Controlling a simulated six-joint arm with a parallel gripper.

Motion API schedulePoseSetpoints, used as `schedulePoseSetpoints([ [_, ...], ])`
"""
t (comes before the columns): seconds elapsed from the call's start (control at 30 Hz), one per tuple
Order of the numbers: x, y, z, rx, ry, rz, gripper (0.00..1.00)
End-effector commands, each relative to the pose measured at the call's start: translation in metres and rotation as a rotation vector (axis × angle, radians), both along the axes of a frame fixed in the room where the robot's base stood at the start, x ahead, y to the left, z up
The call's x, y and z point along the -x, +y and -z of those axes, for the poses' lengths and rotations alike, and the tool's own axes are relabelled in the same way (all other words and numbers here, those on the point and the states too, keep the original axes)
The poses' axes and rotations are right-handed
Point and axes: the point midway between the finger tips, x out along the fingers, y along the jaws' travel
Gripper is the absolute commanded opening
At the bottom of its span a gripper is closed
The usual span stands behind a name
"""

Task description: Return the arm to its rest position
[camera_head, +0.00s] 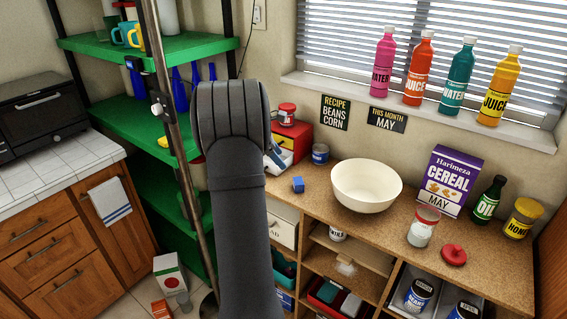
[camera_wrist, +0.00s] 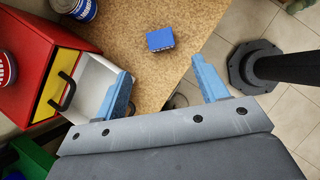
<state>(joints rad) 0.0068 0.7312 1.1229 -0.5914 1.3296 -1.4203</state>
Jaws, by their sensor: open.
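In the wrist view my gripper (camera_wrist: 162,76) is open, with its two blue fingers apart and nothing between them. The left finger overlaps the pulled-out white drawer in the picture; I cannot tell if they touch. A small blue block (camera_wrist: 160,40) lies on the cork-coloured counter beyond the fingertips. In the head view my dark arm rises through the middle and hides most of the gripper. The blue block shows there just right of the arm (camera_head: 298,185).
A red box (camera_wrist: 35,50) with a yellow drawer front stands beside the gripper. The counter (camera_head: 375,230) holds a cream bowl (camera_head: 366,187), a cereal box (camera_head: 447,180), a glass jar (camera_head: 423,226) and a red lid (camera_head: 453,254). A green shelf (camera_head: 150,47) stands left of my arm.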

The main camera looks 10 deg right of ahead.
Motion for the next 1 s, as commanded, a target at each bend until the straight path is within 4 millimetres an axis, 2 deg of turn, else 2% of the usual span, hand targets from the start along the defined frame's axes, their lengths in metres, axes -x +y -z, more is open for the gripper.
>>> schedulePoseSetpoints([
  [0.37, 0.0, 0.001, -0.002, 0.0, 0.0, 0.0, 0.66],
  [0.53, 0.0, -0.004, 0.007, 0.0, 0.001, 0.001, 0.66],
  [1.0, 0.0, -0.052, 0.082, -0.001, 0.003, 0.001, 0.66],
])
